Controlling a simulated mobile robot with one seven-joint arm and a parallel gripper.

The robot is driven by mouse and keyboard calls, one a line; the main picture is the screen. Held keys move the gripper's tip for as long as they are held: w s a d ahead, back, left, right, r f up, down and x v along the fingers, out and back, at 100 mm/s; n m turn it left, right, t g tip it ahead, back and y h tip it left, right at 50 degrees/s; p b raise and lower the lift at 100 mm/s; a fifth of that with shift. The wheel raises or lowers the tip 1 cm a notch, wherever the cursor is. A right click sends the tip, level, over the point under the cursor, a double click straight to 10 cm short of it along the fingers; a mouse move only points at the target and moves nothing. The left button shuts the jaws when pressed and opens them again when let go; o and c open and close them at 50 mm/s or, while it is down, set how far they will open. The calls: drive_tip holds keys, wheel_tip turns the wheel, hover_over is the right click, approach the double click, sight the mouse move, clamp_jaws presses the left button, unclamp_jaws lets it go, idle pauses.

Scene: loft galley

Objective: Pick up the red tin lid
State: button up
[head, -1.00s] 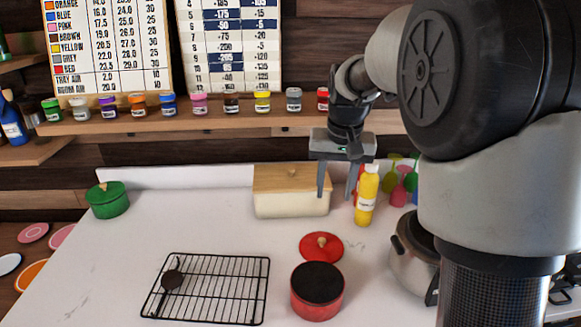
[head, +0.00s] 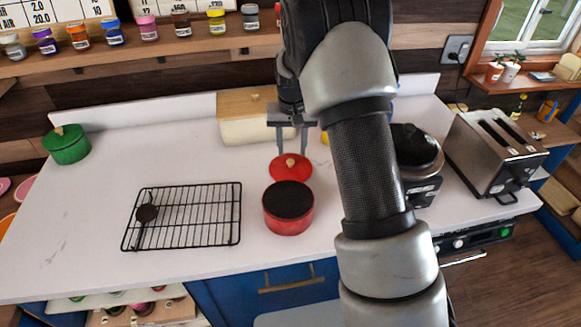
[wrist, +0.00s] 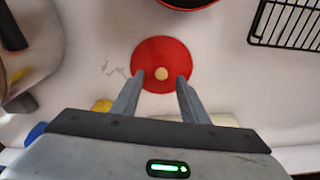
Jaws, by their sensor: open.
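The red tin lid (head: 290,169) lies flat on the white counter just behind the red tin (head: 288,208), with a pale round knob on top. In the wrist view the lid (wrist: 161,64) is just beyond my fingertips, its knob between their lines. My gripper (head: 291,150) is open and empty, pointing down above the far edge of the lid. In the wrist view the two fingers of my gripper (wrist: 158,75) stand apart. The height between fingertips and lid is hard to tell.
A black wire rack (head: 190,217) with a dark round utensil lies left of the tin. A cream box with wooden lid (head: 245,118) stands behind. A green pot (head: 67,145) is far left; a dark-lidded cooker (head: 414,155) and toaster (head: 500,150) are right.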

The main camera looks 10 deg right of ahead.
sight(290, 161)
drive_tip(key=shift+w+f+p, duration=0.15)
drive_tip(key=shift+w+f, duration=0.1)
drive_tip(key=shift+f, duration=0.65)
drive_tip(key=shift+w+f+p, duration=0.15)
drive_tip(key=shift+w+f, duration=0.15)
drive_tip(key=shift+f, duration=0.65)
drive_tip(key=shift+w+f+p, duration=0.15)
drive_tip(key=shift+w+f, duration=0.1)
drive_tip(key=shift+f, duration=0.65)
clamp_jaws()
